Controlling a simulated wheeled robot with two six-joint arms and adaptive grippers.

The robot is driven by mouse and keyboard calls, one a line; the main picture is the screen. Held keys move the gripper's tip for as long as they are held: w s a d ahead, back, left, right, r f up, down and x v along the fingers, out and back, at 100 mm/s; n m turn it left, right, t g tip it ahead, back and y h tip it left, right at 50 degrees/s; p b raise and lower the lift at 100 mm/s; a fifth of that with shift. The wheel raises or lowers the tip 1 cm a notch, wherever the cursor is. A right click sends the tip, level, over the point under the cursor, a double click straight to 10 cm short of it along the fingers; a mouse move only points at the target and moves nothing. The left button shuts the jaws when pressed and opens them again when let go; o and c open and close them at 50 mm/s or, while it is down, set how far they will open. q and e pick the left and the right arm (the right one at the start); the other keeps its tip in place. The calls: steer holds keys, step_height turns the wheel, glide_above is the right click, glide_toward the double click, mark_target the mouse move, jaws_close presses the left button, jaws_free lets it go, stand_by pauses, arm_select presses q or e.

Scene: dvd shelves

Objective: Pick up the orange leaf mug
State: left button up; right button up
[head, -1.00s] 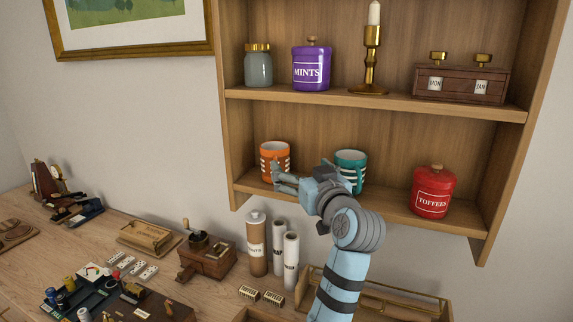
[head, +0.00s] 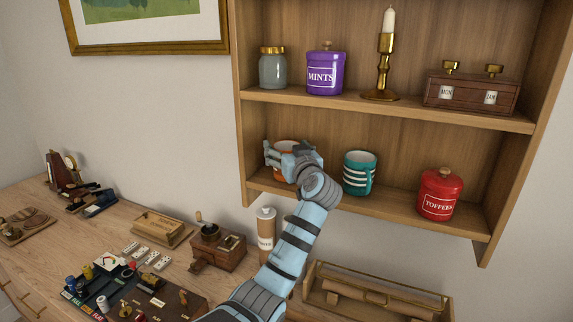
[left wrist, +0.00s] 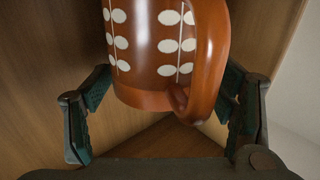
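The orange leaf mug (head: 285,145) is on the lower shelf at the left, mostly hidden behind my left gripper (head: 279,158). In the left wrist view the mug (left wrist: 150,60) is orange-brown with rows of white leaf-shaped ovals. Its handle is on the right side, toward the camera. My left gripper (left wrist: 165,98) is open, with one finger on each side of the mug. I cannot tell whether either finger touches it. My right gripper is not in view.
A teal striped mug (head: 359,173) stands just right of my gripper, and a red toffees jar (head: 439,193) farther right. The upper shelf (head: 400,109) is above, and the cabinet's left side wall is close. The desk (head: 110,232) below holds several items.

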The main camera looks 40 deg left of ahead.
arm_select(q)
steer(key=shift+d, duration=0.1)
steer(key=c, duration=1)
steer(key=shift+r, duration=0.15)
